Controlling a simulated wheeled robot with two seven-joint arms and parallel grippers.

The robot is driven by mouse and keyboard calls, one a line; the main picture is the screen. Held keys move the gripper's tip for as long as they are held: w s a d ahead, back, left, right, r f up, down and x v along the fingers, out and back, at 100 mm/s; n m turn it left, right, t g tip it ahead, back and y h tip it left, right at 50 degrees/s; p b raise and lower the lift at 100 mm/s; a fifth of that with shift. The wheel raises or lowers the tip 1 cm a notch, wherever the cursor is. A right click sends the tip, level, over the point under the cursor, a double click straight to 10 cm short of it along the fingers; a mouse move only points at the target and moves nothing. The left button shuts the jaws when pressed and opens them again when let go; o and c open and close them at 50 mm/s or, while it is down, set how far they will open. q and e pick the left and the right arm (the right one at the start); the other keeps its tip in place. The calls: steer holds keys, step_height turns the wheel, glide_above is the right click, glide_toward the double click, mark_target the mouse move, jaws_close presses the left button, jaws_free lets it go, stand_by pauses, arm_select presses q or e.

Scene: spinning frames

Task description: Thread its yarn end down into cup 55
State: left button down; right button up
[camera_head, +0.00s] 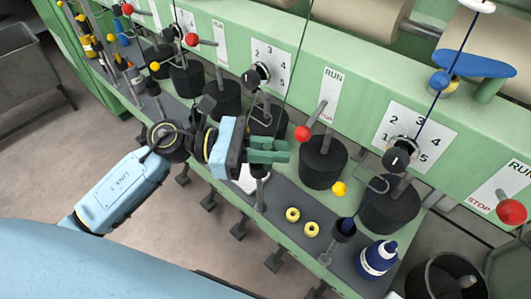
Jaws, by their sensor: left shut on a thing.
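My left gripper (277,151) comes in from the left, its green fingers closed in front of the machine. A thin dark yarn (296,68) runs down from the top to these fingers; its tip is hidden there. A small dark cup (258,171) on a thin post stands just below the fingers, partly covered by them. No cup number is readable, so I cannot tell which is cup 55. Another dark cup (343,229) stands to the right with dark blue yarn in it. My right gripper is not in view.
Black cylinders (323,161) line the green frame behind the cups. Red-knobbed levers (303,133) and numbered dials (398,158) stick out nearby. Two yellow rings (293,214) and a blue bottle (378,258) are on the grey ledge. A dark bin (445,277) stands lower right.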

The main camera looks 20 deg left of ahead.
arm_select(q)
steer(key=w+a+f+b, duration=0.1)
steer(key=w+a+b, duration=0.3)
steer(key=w, duration=0.2)
steer(key=shift+w+f+b, duration=0.2)
steer(key=shift+f+b, duration=0.05)
steer(key=shift+b, duration=0.1)
stand_by(0.5)
